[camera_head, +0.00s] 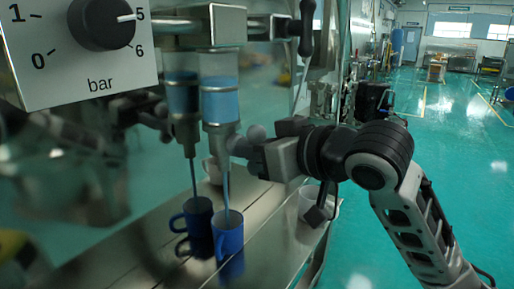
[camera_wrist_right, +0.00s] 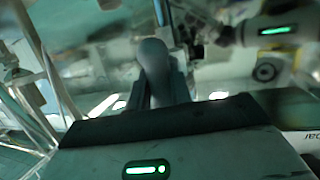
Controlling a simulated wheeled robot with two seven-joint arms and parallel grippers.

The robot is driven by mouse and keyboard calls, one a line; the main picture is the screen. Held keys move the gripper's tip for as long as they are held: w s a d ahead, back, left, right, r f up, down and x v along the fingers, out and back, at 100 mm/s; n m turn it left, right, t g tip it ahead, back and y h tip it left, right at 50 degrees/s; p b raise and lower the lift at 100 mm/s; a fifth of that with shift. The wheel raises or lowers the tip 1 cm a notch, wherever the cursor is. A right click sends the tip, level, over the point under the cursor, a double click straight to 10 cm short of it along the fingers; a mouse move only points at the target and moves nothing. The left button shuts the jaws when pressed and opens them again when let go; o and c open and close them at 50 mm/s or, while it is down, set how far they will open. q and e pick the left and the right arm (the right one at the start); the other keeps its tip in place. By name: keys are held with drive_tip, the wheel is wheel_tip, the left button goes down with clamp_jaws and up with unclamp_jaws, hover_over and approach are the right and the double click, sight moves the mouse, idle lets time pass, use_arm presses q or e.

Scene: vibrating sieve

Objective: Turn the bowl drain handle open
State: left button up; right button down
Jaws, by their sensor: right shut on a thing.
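A clear bowl with blue liquid (camera_head: 220,100) hangs in a metal frame. A thin blue stream (camera_head: 227,190) runs from its outlet into a blue mug (camera_head: 229,240) below. In the right wrist view the grey handle (camera_wrist_right: 154,58) stands between the two fingers (camera_wrist_right: 155,92). The handle's lower part and joint are hidden by the gripper. My left gripper is not in view.
A shiny panel at left appears to mirror the bowl, mug and my arm. A pressure dial (camera_head: 103,22) is at upper left. A pale cup (camera_head: 312,203) stands on the metal shelf (camera_head: 262,262) under my gripper. Open green floor (camera_head: 440,180) lies at right.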

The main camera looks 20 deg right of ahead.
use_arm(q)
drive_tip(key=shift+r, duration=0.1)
use_arm(e)
drive_tip(key=c, duration=1.3)
unclamp_jaws()
use_arm(q)
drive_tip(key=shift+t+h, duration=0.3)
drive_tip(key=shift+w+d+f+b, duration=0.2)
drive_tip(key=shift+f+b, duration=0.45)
drive_tip(key=shift+b, duration=0.85)
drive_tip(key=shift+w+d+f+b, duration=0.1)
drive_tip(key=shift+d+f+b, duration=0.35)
drive_tip(key=shift+b, duration=1)
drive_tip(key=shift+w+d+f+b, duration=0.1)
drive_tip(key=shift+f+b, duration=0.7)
drive_tip(key=shift+b, duration=0.7)
use_arm(e)
drive_tip(key=v, duration=1.6)
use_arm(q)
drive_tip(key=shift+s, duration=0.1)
